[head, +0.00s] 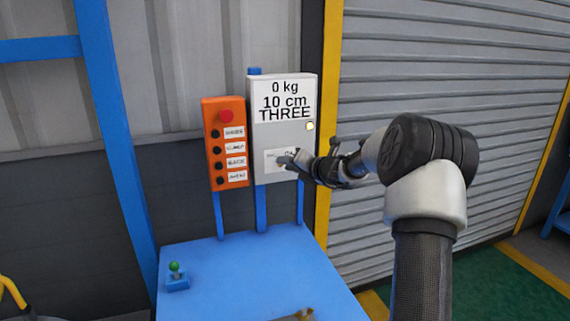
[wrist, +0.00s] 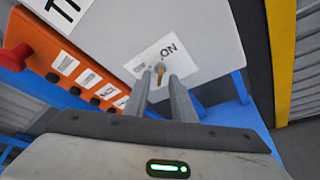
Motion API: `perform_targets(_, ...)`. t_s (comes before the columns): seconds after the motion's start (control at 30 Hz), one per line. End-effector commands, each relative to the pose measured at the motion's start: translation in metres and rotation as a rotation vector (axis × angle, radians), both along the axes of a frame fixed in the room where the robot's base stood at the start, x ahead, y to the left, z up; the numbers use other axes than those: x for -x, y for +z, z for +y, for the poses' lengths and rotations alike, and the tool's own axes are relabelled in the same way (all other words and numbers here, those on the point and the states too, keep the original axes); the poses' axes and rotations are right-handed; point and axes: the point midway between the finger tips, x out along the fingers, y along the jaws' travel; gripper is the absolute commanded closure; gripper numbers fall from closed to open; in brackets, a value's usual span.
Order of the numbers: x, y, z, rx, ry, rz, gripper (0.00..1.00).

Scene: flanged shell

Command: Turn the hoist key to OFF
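The hoist key (wrist: 160,68) is a small metallic piece on a white label, with the word ON to its upper right in the wrist view. The label (head: 273,161) sits low on the front of a light grey control box (head: 265,135). My gripper (wrist: 161,77) reaches the label from the right in the head view. Its two fingers stand apart, with the key showing between their tips and a small gap visible. Contact with the key cannot be made out. In the head view my gripper (head: 285,160) hides the key and part of the label.
Left of the box is an orange panel (head: 213,150) with a red button (head: 226,116) and several black buttons. The box's display reads 0 kg, 10 cm, THREE. A blue table (head: 240,270) below holds a green-topped joystick (head: 175,268). A yellow post (head: 328,130) stands to the right.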

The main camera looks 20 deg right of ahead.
Motion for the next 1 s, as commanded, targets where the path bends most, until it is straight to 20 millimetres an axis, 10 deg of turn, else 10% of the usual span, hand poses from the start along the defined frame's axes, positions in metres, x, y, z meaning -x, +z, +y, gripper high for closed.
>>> perform_targets(0.47,-0.016,-0.005,0.005,0.002,0.001,-0.001,0.77)
perform_targets(0.63,-0.016,-0.005,0.005,0.002,0.001,-0.001,1.00)
perform_targets(1.0,-0.016,-0.005,0.006,0.017,0.001,-0.001,1.00)
